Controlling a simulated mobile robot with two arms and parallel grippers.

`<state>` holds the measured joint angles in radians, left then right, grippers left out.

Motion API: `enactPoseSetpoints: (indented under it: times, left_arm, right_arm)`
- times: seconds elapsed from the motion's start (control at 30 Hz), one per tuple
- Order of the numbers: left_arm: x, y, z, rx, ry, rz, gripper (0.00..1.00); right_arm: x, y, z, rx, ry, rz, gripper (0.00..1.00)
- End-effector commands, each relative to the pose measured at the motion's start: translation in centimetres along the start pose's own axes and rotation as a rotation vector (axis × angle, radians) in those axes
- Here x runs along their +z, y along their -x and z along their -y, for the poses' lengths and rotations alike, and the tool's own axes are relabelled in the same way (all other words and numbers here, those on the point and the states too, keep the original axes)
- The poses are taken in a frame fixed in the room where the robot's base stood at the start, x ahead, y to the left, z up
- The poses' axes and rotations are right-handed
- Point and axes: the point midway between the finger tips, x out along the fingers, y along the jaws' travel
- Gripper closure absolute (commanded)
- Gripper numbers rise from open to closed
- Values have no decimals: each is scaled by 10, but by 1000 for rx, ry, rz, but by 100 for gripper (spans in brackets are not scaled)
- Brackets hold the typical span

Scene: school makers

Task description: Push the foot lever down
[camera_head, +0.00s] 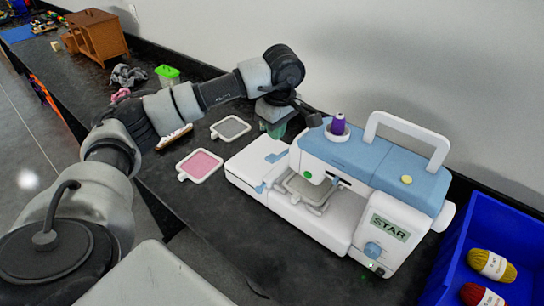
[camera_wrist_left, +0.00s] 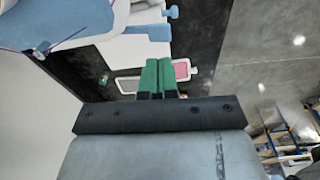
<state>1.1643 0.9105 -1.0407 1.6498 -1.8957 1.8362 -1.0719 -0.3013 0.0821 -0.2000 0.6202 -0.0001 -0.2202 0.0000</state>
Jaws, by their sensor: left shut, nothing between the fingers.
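The white and light-blue sewing machine (camera_head: 410,180) stands on the black counter, with a hoop (camera_head: 318,196) under its needle area. A small light-blue part (camera_head: 276,156) sticks out at its left end. Light-blue parts also show in the left wrist view (camera_wrist_left: 146,33). I cannot tell for sure which part is the foot lever. My left gripper (camera_head: 273,129) is behind the machine's left end, pointing down, partly hidden by its own wrist. In the left wrist view its green fingers (camera_wrist_left: 158,64) are together and empty, apart from the machine. My right gripper is not in view.
A pink hoop (camera_head: 200,165) and a grey hoop (camera_head: 230,127) lie left of the machine. A purple thread spool (camera_head: 338,124) stands on top of it. A blue bin (camera_head: 476,229) with yarn is at the right. The wall is close behind. The counter front is clear.

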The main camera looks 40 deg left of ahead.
Motion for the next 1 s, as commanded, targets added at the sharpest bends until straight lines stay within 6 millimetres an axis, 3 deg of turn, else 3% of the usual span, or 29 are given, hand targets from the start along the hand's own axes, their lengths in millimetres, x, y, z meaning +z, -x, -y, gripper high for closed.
enactPoseSetpoints:
  times: [0.27, 0.6, 1.0]
  left_arm:
    - [1, -21, 0, -1, 0, 1, 100]
    - [1, -63, 0, 0, 0, 2, 100]
    - [1, -70, 0, 1, 0, 1, 100]
  right_arm:
    - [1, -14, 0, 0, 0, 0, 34]
    - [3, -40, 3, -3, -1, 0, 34]
    - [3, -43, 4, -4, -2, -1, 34]
